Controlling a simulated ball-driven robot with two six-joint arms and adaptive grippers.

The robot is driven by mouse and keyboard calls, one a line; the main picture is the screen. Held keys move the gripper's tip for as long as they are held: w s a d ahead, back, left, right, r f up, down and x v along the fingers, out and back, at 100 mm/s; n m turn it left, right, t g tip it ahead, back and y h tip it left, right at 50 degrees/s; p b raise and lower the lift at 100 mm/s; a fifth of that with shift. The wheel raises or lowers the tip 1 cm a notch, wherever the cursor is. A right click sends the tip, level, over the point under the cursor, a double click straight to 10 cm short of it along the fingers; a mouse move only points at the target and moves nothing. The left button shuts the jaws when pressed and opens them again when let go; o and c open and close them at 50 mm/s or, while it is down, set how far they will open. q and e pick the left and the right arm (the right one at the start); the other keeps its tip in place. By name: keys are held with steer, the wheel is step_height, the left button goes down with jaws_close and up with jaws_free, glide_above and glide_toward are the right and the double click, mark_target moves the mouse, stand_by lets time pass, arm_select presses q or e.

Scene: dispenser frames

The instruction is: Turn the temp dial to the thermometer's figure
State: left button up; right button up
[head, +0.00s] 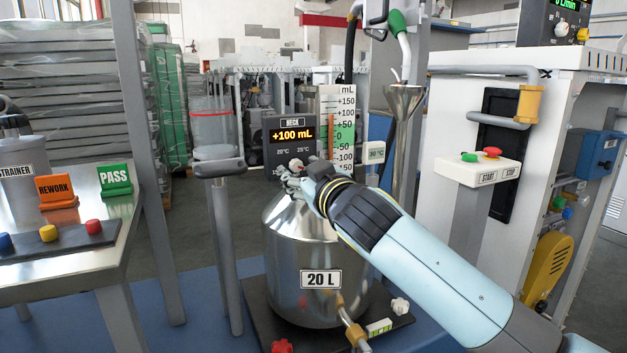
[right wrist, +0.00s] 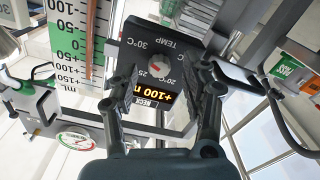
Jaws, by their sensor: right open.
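The temp dial (right wrist: 160,66) is a small round knob with a red mark on a dark panel (head: 283,134), among the labels 20, 25 and 30°C. The right wrist view shows the panel upside down; I cannot tell exactly which label the mark meets. My right gripper (head: 297,176) is at the panel's lower part and partly hides the dial in the head view. In the right wrist view its fingers (right wrist: 166,82) are open, one on each side of the dial, with nothing gripped. A small pale-green °C readout (head: 375,152) stands right of the scale; its figure is too small to read surely. My left gripper is out of view.
The panel display reads +100 mL. A tall mL scale (head: 336,128) stands beside it, above the steel 20 L vessel (head: 284,240). A funnel (head: 404,100) and a START/STOP box (head: 479,170) are to the right; a steel table (head: 70,262) is at left.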

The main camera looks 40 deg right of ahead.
steer(key=v, duration=1.1)
steer(key=shift+a+f, duration=0.1)
